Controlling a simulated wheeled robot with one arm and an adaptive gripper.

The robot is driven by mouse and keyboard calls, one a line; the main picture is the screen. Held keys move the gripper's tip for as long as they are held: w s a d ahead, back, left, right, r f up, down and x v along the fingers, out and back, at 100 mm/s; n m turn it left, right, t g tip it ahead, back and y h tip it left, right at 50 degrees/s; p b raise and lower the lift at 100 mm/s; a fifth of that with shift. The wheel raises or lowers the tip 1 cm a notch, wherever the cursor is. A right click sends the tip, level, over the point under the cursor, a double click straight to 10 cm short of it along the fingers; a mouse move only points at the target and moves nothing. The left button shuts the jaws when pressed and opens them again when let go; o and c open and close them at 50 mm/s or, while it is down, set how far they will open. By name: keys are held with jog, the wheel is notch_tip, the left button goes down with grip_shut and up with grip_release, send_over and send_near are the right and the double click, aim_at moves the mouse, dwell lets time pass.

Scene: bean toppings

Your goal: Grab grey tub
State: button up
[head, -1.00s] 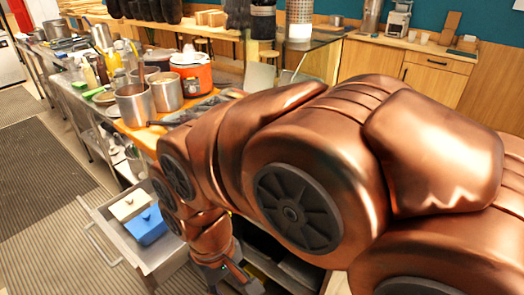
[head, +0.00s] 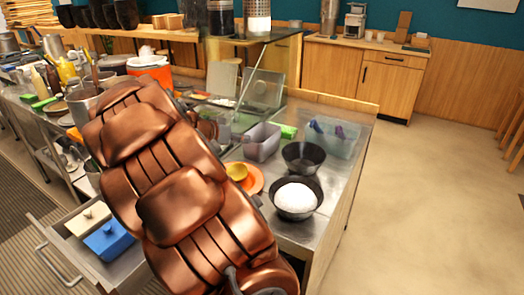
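A grey tub (head: 263,143), open-topped and rectangular, stands on the metal counter right of my arm. Its left side is close to a copper part of my arm. My arm fills the middle of the view and its links hide much of the counter. My gripper is hidden behind the arm, so its fingers and any contact with the tub do not show.
Right of the tub are a dark bowl (head: 304,157), a bowl of white food (head: 296,198) and a clear bin (head: 333,137). A yellow cup (head: 236,171) sits on an orange plate (head: 252,178). An open drawer (head: 53,262) holds a blue tub (head: 108,241) and a cream tub (head: 88,219).

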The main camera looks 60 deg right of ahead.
jog(key=m+t+h+b, duration=0.1)
jog(key=m+h+b, duration=0.1)
send_near(252, 129)
jog(key=x, duration=0.2)
jog(key=shift+d+f, duration=0.15)
jog(key=shift+f, duration=0.25)
jog(key=shift+r+p+x, duration=0.2)
jog(key=shift+p+x, duration=0.55)
jog(key=shift+x, duration=0.9)
jog(key=shift+r+p+x, duration=0.15)
jog(key=shift+p+x, duration=0.6)
jog(key=shift+x, duration=0.9)
jog(key=shift+w+d+f, duration=0.1)
jog(key=shift+d+f, duration=0.15)
jog(key=shift+d, duration=0.35)
grip_shut()
